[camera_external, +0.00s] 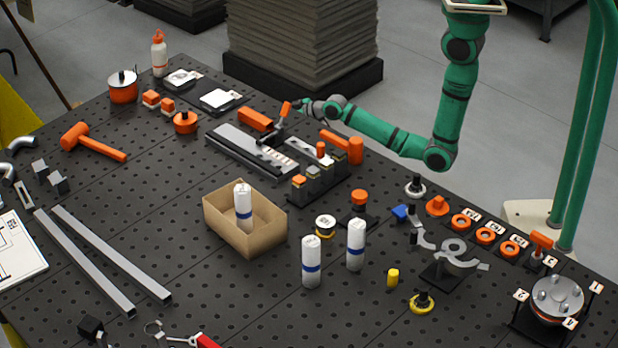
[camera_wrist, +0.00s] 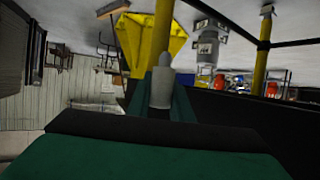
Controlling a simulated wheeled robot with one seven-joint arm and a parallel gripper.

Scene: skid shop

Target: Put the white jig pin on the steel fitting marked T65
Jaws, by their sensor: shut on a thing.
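My gripper (camera_external: 300,104) is at the back middle of the bench, beside the orange handle (camera_external: 285,109) of a clamp. In the wrist view my gripper (camera_wrist: 161,105) is shut on a pale grey-white pin (camera_wrist: 162,83) with a narrower tip, which looks like the white jig pin. The pin is too small to make out in the external view. A steel rail piece (camera_external: 238,146) with small labels lies below my gripper. The label lettering is too small to read, so I cannot tell which fitting is marked T65.
Orange-topped blocks (camera_external: 299,182) stand just in front of the rail. A cardboard box (camera_external: 271,237) holds a white bottle (camera_external: 242,202). White bottles (camera_external: 311,262) stand near the middle. A labelled row of orange rings (camera_external: 485,236) lies at right.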

